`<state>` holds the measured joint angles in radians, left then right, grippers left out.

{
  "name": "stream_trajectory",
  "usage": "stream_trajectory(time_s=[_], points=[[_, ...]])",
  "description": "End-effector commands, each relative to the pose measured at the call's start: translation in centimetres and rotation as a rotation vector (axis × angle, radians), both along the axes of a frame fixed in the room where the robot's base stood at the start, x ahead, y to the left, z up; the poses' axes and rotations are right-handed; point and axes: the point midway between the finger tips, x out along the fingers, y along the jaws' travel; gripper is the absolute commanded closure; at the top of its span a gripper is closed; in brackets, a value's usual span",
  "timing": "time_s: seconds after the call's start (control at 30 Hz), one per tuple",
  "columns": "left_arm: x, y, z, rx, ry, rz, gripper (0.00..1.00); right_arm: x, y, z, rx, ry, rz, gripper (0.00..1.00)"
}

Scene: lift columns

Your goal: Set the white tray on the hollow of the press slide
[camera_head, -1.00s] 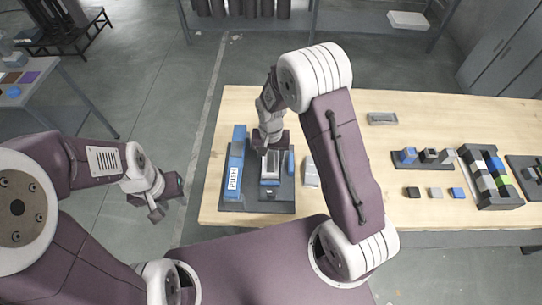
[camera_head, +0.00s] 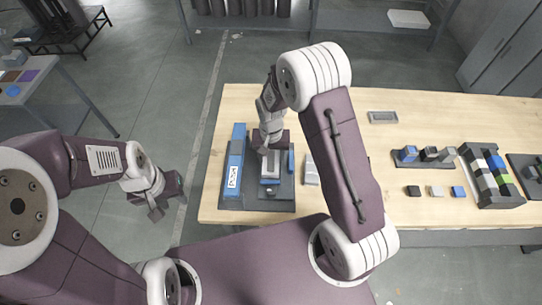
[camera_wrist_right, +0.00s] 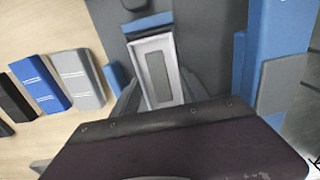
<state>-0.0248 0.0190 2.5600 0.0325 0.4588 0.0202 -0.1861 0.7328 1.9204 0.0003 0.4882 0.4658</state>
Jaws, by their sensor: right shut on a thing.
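The white tray (camera_wrist_right: 157,75), a narrow light frame with a grey middle, lies between the fingers of my right gripper (camera_wrist_right: 158,98) in the right wrist view. My right gripper is shut on it. In the head view the tray (camera_head: 270,168) shows small below my right gripper (camera_head: 267,150), over the press. The press slide (camera_wrist_right: 148,22) shows as a blue part beyond and beside the tray; its hollow is hidden, and I cannot tell whether the tray touches it. My left gripper (camera_head: 158,208) is off to the left, away from the table, its jaws unclear.
The press's dark base (camera_head: 282,205) carries a tall blue block marked PUSH (camera_head: 233,170) at left. A grey block (camera_head: 311,172) stands right of it. Several small blocks, a dark rack (camera_head: 498,200) and a grey dish (camera_head: 382,118) lie further right.

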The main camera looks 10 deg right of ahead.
Motion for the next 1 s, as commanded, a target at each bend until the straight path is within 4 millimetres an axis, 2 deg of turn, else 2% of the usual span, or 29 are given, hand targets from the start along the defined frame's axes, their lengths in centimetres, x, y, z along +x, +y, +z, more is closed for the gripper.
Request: stream_trajectory(time_s=[1.0], points=[[0.0,0.0,-0.36,0.0,0.0,0.0,0.64,0.0,0.01,-0.92,0.0,0.0,0.0,0.89]])
